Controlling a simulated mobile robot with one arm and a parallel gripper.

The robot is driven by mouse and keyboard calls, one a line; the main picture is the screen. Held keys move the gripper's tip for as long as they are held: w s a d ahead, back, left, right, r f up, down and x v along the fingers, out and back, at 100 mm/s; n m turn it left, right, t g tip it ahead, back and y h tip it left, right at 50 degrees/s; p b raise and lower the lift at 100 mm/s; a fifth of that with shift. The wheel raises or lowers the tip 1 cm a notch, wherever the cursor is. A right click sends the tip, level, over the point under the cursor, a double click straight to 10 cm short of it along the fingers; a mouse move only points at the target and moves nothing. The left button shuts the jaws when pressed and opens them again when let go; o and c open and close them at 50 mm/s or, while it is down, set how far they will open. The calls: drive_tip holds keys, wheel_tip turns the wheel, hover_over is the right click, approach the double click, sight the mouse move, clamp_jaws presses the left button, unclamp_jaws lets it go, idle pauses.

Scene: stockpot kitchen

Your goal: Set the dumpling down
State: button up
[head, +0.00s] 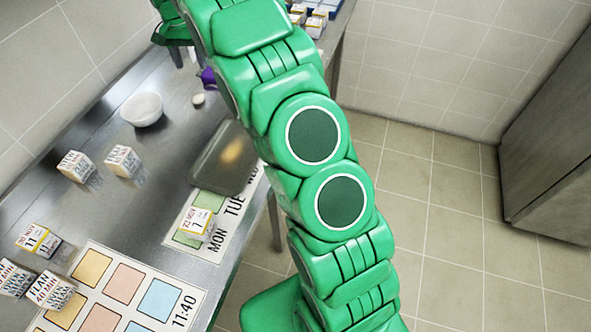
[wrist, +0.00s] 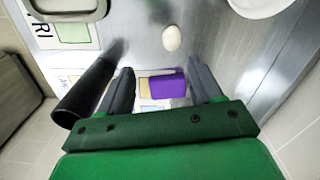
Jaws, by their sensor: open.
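The dumpling appears to be the small whitish, rounded piece (head: 198,99) lying on the steel counter, between the white bowl and a purple block. In the wrist view the dumpling (wrist: 171,39) lies beyond my fingertips, apart from them. My gripper (wrist: 160,67) is open, with a clear gap between its two dark fingers and nothing held. A purple block (wrist: 167,87) shows in that gap, but I cannot tell its height relative to the fingers. In the head view my arm hides part of the counter around the gripper.
A white bowl (head: 142,108) stands left of the dumpling. A grey translucent tray or lid (head: 225,158) lies near the counter's edge. Several labelled cartons (head: 76,166) and a coloured chart (head: 110,290) occupy the nearer counter. Bare steel (head: 165,185) lies between them.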

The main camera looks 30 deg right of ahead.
drive_tip(key=s+d+r+n, duration=0.1)
drive_tip(key=s+d+r, duration=0.15)
drive_tip(key=s, duration=0.55)
drive_tip(key=s+d+r+n, duration=0.15)
drive_tip(key=s+r, duration=0.25)
drive_tip(key=s, duration=0.5)
drive_tip(key=s+d+r, duration=0.2)
drive_tip(key=s+r, duration=0.1)
drive_tip(key=s, duration=0.5)
drive_tip(key=s+d+f+n, duration=0.1)
drive_tip(key=s+n, duration=0.1)
drive_tip(key=s, duration=1.3)
drive_tip(key=s+f+n+g, duration=0.1)
drive_tip(key=s+f+n, duration=0.1)
drive_tip(key=s, duration=1.3)
drive_tip(key=shift+d+g, duration=0.3)
drive_tip(key=shift+d, duration=0.05)
drive_tip(key=shift+a, duration=0.1)
